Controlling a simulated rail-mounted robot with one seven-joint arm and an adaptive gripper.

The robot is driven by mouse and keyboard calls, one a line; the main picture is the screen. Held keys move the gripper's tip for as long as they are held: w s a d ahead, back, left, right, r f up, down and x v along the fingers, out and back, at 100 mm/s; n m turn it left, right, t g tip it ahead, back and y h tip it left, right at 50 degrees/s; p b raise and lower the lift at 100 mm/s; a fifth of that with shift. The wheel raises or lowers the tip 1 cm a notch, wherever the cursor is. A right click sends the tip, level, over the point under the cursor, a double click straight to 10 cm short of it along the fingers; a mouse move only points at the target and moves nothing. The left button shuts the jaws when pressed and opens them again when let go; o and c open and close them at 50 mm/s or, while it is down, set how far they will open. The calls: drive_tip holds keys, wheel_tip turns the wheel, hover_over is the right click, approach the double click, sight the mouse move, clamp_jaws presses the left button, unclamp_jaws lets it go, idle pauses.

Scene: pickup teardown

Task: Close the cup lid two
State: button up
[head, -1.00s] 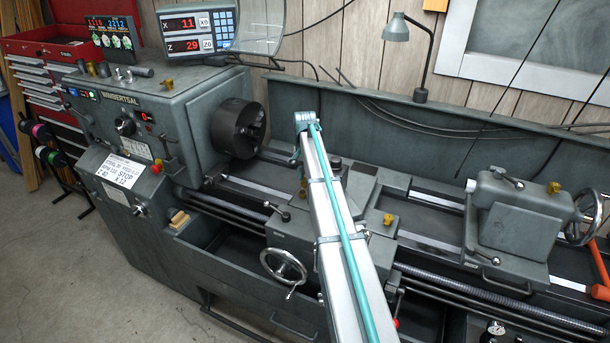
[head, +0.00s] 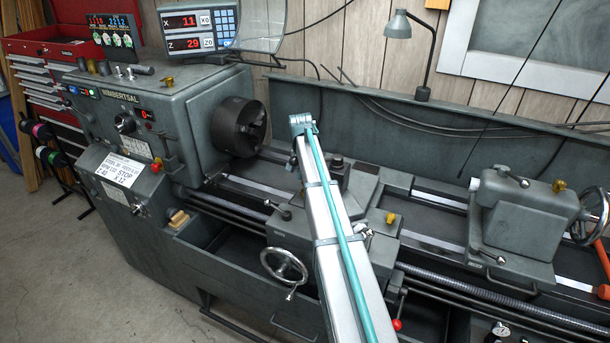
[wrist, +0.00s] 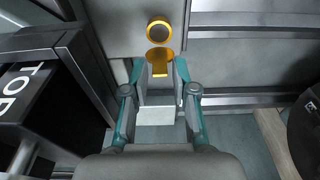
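In the wrist view a yellow round cup (wrist: 159,31) with a dark centre sits on a grey machine surface. Its yellow flap lid (wrist: 160,61) stands open, hinged away from the cup toward my gripper. My gripper (wrist: 159,74) is open, with its teal-edged fingers on either side of the lid and a gap visible on both sides. Nothing is held. Small yellow cups show on the headstock (head: 168,81), carriage (head: 391,218) and tailstock (head: 559,185); I cannot tell which one the wrist view shows.
The lathe chuck (head: 239,127) is left of my arm, and the tailstock (head: 524,210) is to the right. A lamp (head: 398,25) stands behind. In the wrist view a dark block with white lettering (wrist: 24,92) is at left, and a dark round part (wrist: 305,125) at right.

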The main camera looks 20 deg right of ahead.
wheel_tip(320, 180, up, 12)
drive_tip(key=s+a, duration=0.1)
drive_tip(key=shift+a, duration=0.15)
idle(0.3)
